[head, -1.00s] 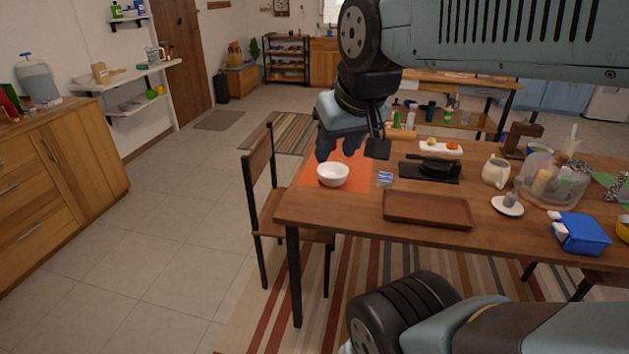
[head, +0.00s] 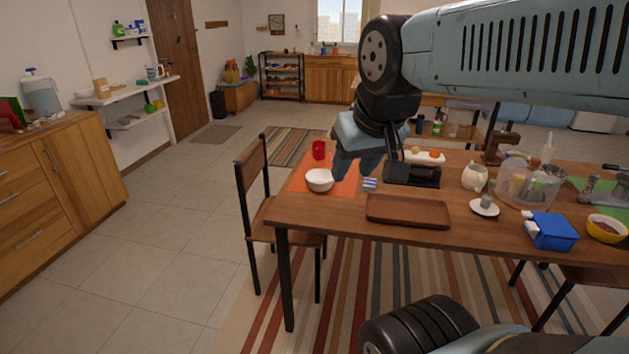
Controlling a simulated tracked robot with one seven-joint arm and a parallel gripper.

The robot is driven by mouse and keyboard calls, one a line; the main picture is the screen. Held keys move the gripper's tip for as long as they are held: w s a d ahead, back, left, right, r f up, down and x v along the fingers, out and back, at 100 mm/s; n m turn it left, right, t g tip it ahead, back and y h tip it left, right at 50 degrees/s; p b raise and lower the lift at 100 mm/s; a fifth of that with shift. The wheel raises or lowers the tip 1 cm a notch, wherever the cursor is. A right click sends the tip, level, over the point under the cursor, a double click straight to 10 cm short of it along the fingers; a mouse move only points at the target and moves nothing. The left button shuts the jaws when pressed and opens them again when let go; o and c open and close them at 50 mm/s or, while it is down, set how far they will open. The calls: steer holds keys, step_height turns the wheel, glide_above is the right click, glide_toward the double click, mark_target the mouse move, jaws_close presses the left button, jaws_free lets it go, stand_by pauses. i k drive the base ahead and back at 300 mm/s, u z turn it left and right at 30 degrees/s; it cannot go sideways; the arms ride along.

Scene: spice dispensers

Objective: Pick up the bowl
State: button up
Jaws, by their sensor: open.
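The white bowl (head: 319,181) sits upright on an orange mat (head: 341,188) at the left end of the wooden table. My gripper (head: 345,170) is open and points down, just right of and behind the bowl in the head view. I see no contact with the bowl, and the gap between them is hard to judge. The fingers are seen partly from behind, so the space between them is hidden.
A red cup (head: 319,150) stands behind the bowl. A blue-and-white item (head: 370,184), a brown tray (head: 408,211) and a black stand (head: 418,178) lie to the right. A chair (head: 252,200) is at the table's left end.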

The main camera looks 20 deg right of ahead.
mark_target(317, 180)
steer(key=z, duration=0.05)
steer(key=i, duration=0.9)
steer(key=u, duration=0.1)
